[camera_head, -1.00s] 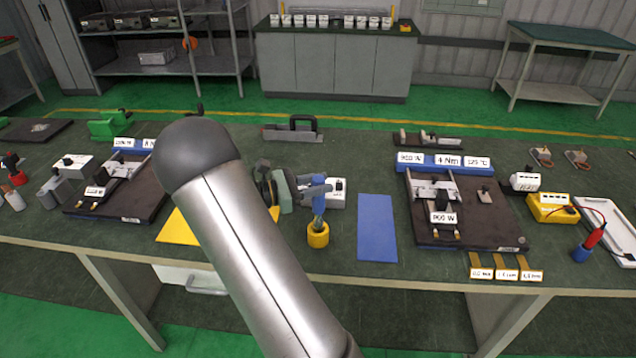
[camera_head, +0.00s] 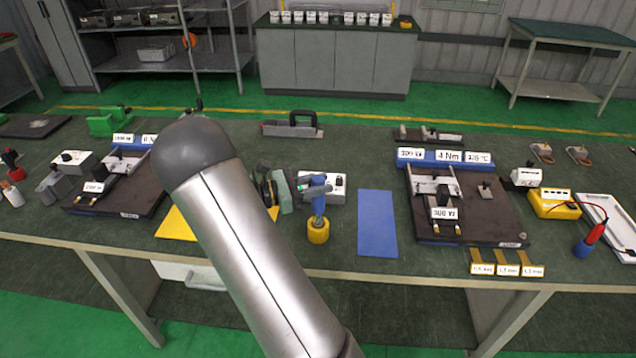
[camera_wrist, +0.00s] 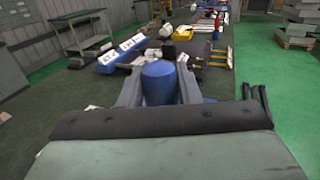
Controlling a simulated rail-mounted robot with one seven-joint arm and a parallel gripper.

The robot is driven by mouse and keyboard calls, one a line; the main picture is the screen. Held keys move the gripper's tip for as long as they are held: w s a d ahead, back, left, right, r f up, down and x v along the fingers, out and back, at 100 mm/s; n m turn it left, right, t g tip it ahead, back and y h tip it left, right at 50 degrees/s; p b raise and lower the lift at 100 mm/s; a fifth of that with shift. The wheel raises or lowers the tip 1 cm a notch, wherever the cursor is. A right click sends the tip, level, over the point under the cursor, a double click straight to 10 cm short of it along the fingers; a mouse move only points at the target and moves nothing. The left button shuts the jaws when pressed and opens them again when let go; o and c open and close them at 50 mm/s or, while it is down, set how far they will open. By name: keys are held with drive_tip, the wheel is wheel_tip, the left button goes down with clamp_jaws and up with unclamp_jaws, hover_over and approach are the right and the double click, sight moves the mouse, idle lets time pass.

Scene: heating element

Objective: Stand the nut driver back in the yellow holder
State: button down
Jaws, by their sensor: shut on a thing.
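The nut driver (camera_head: 319,206) has a blue handle and stands roughly upright at the middle of the bench. Its lower end meets the round yellow holder (camera_head: 318,231); I cannot tell how deep it sits. The holder is hidden in the wrist view.
A blue mat (camera_head: 377,224) lies right of the holder, and a yellow mat (camera_head: 177,226) lies left, partly behind my arm. A white box (camera_head: 337,187) stands close behind the driver. A dark fixture plate (camera_head: 470,225) is farther right. The bench edge is in front.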

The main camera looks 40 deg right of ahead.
drive_tip(key=shift+f+b, duration=1.1)
drive_tip(key=shift+f, duration=1.05)
drive_tip(key=c, duration=1)
unclamp_jaws()
drive_tip(key=b+v, duration=0.3)
drive_tip(key=v, duration=1.4)
drive_tip(key=shift+a, duration=0.2)
drive_tip(key=s+a+m+t+y, duration=0.1)
drive_tip(key=s+m+y, duration=0.4)
drive_tip(key=s+y, duration=0.55)
drive_tip(key=s+a+m+t+y, duration=0.6)
drive_tip(key=s+a, duration=0.5)
drive_tip(key=s, duration=0.4)
drive_tip(key=shift+m, duration=1.1)
